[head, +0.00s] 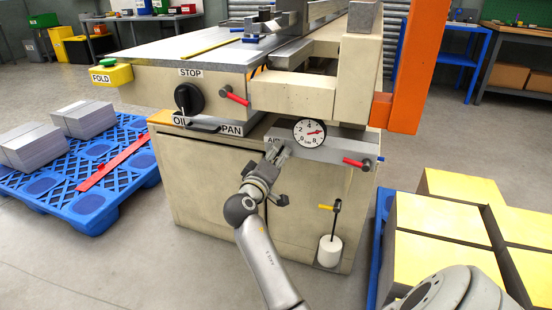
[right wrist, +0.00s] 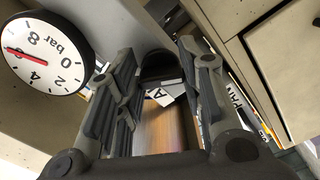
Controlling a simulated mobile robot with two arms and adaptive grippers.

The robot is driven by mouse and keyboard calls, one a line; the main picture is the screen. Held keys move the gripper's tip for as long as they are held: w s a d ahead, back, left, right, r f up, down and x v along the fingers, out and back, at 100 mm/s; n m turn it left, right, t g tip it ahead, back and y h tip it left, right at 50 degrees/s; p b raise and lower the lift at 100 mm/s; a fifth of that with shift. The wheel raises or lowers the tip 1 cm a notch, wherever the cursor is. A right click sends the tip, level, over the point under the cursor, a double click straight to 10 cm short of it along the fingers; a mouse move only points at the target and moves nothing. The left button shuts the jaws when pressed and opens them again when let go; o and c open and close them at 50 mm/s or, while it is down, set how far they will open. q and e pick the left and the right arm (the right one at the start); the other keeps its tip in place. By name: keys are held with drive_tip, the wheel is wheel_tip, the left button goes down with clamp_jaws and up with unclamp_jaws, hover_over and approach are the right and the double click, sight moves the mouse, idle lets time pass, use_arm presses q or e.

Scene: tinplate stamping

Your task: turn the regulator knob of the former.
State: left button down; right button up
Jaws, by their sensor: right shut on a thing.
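The former (head: 210,180) is a large beige machine in the middle of the head view. Its round white pressure gauge (head: 309,132) has a red needle pointing right, near the 6; the gauge also shows in the right wrist view (right wrist: 42,53). My right gripper (head: 277,150) is at the AIR label, just left of the gauge. In the right wrist view its fingers (right wrist: 158,95) stand on either side of the dark regulator knob (right wrist: 159,66) and are shut on it. The gripper hides the knob in the head view. My left gripper is not in view.
A black STOP knob (head: 188,98) and a yellow FOLD box (head: 111,75) are on the former's left. A blue pallet (head: 105,165) with grey stacks is left; yellow-topped boxes (head: 440,215) stand right. Floor in front is clear.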

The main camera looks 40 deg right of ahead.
drive_tip(key=shift+f, duration=0.2)
drive_tip(key=o, duration=1)
drive_tip(key=shift+r, duration=0.1)
drive_tip(key=shift+s, duration=0.1)
drive_tip(key=v, duration=0.7)
drive_tip(key=shift+s+a, duration=0.1)
drive_tip(key=shift+a, duration=0.15)
